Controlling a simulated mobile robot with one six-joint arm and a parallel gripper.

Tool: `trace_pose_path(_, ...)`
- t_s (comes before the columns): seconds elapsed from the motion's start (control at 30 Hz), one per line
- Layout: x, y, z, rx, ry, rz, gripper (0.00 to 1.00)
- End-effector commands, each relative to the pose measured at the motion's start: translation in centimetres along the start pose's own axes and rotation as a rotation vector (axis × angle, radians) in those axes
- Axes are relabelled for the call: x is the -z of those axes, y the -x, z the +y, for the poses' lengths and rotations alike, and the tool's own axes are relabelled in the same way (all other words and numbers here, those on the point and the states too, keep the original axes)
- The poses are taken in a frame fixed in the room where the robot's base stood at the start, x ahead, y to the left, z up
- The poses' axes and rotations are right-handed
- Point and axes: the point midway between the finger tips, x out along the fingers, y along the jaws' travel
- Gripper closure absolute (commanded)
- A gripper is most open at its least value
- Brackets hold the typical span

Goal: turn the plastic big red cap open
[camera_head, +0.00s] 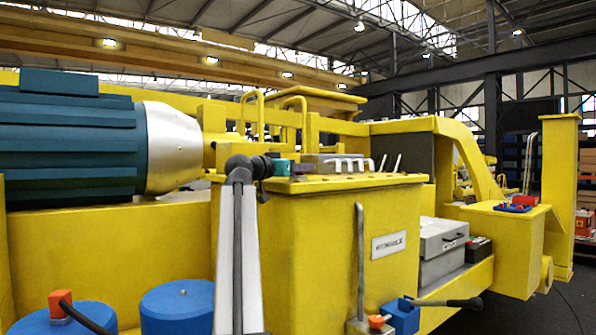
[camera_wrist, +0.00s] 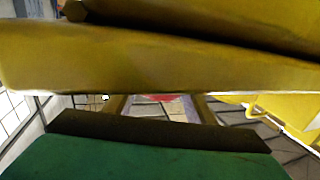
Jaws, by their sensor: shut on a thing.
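My gripper (camera_head: 292,168) is at the left end of the top of the yellow tank (camera_head: 340,225) in the head view. Its teal body lies close over the tank's top plate. In the wrist view its green body and dark edge fill the bottom, and two tan fingers (camera_wrist: 160,107) rise from it. A small strip of the red cap (camera_wrist: 153,98) shows between the fingers, and my gripper is shut on it. A yellow beam (camera_wrist: 150,62) across the wrist view hides most of the cap and the fingertips. The cap cannot be made out in the head view.
Grey valve blocks (camera_head: 337,163) with levers stand on the tank top, right of my gripper. A blue motor (camera_head: 75,140) with a silver end is at the left. Yellow bent pipes (camera_head: 295,110) rise behind. A blue tray (camera_head: 513,207) with red items sits at the right.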

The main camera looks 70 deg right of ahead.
Motion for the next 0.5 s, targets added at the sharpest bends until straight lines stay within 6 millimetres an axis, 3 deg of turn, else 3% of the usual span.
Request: trace_pose_path(0.5, -0.09, 0.03, 0.06, 0.141, 0.0, 0.001, 0.73)
